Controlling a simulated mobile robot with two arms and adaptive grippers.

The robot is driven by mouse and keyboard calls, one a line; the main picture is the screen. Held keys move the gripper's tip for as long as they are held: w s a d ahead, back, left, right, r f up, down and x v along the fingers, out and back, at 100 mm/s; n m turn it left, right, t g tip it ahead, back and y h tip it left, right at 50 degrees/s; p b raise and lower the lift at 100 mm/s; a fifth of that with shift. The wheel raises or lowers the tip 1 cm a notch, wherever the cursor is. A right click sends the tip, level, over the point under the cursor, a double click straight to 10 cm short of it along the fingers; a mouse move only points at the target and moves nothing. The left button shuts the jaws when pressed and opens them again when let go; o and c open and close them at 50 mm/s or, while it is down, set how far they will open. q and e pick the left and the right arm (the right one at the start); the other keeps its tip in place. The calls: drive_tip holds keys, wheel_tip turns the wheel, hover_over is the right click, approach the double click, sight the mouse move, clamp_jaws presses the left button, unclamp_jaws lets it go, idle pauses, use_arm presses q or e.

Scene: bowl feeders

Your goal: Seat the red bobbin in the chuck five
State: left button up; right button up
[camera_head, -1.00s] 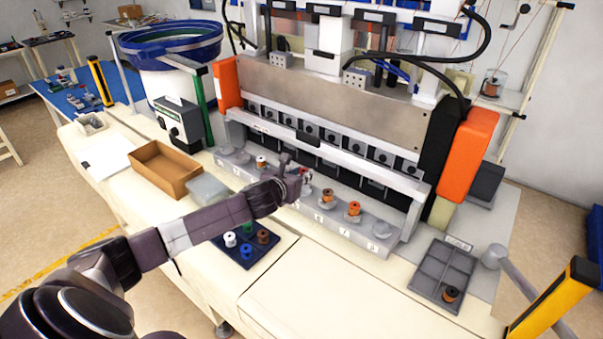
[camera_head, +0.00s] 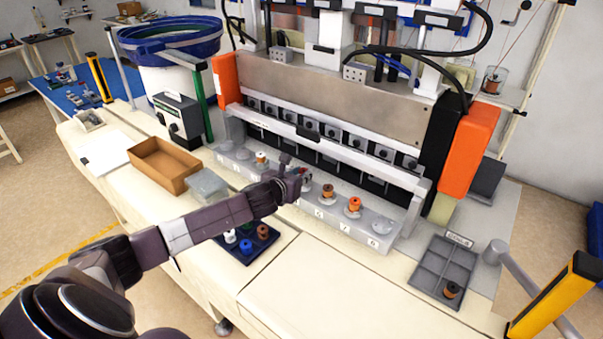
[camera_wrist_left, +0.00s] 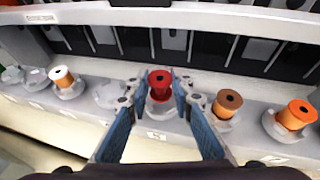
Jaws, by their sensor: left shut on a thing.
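The red bobbin (camera_wrist_left: 159,84) stands upright between the two blue fingers of my left gripper (camera_wrist_left: 159,92) in the left wrist view. The gripper is shut on it. The bobbin is directly over chuck five (camera_wrist_left: 160,112), the grey holder between an empty chuck and the one with a brown bobbin. I cannot tell whether its base fully touches the chuck. In the head view my left gripper (camera_head: 297,177) reaches to the chuck row, and only a little red shows beside its tip. My right gripper is not in view.
The brown bobbin (camera_wrist_left: 228,101) and an orange bobbin (camera_wrist_left: 297,114) stand to the right; a white bobbin (camera_wrist_left: 62,76) stands left beyond an empty chuck (camera_wrist_left: 110,95). The machine's white rail (camera_head: 330,147) runs just behind. A dark blue bobbin tray (camera_head: 240,256) lies below my forearm.

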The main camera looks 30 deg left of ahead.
use_arm(q)
drive_tip(key=o, duration=0.7)
drive_tip(key=shift+c, duration=0.2)
drive_tip(key=shift+p+v, duration=1.1)
drive_tip(key=shift+v, duration=0.4)
drive_tip(key=shift+s+r, duration=0.15)
drive_tip(key=shift+s, duration=0.15)
approach(302, 172)
drive_tip(key=shift+v, duration=0.9)
